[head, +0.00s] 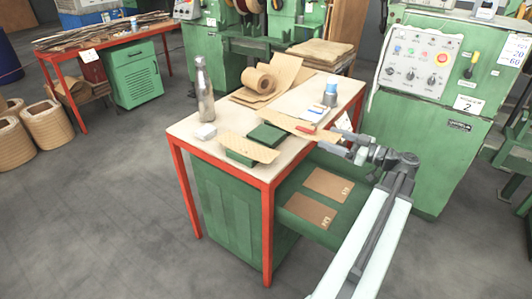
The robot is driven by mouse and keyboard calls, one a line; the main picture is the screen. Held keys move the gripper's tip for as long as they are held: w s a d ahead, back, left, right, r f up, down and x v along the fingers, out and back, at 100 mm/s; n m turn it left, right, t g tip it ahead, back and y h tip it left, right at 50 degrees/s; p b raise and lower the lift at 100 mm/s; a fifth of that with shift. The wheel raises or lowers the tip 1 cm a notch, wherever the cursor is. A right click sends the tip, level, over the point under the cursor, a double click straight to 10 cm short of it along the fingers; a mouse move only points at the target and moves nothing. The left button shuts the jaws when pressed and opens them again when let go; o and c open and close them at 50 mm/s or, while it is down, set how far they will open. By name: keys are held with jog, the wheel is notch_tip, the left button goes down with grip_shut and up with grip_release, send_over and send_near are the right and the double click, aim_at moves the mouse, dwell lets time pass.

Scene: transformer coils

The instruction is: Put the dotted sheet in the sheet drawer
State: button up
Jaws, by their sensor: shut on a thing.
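My gripper (338,148) is over the right edge of the worktable, above the open drawer, shut on the near end of a tan sheet (288,121). That sheet reaches back over the tabletop. Another tan sheet (247,147) lies tilted across green blocks at the front. The dots are too small for me to tell which sheet has them. The green sheet drawer (347,212) is pulled out under the table's right side. Two brown cards (327,184) with pale marks lie flat in it. My arm hides part of the drawer's right side.
A green control cabinet (430,140) stands at right.

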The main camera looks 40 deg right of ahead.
notch_tip(320, 180, down, 2)
jog(key=b, duration=0.2)
send_over(288, 148)
jog(key=shift+s+a+f, duration=0.1)
jog(key=shift+s+f, duration=0.1)
jog(key=shift+f, duration=0.35)
notch_tip(288, 148, down, 3)
jog(key=b, duration=0.2)
jog(key=shift+w+b, duration=0.1)
jog(key=shift+b, duration=0.25)
jog(key=shift+f, duration=0.1)
jog(key=shift+f, duration=0.2)
jog(key=o, duration=1.3)
jog(key=shift+r, duration=0.1)
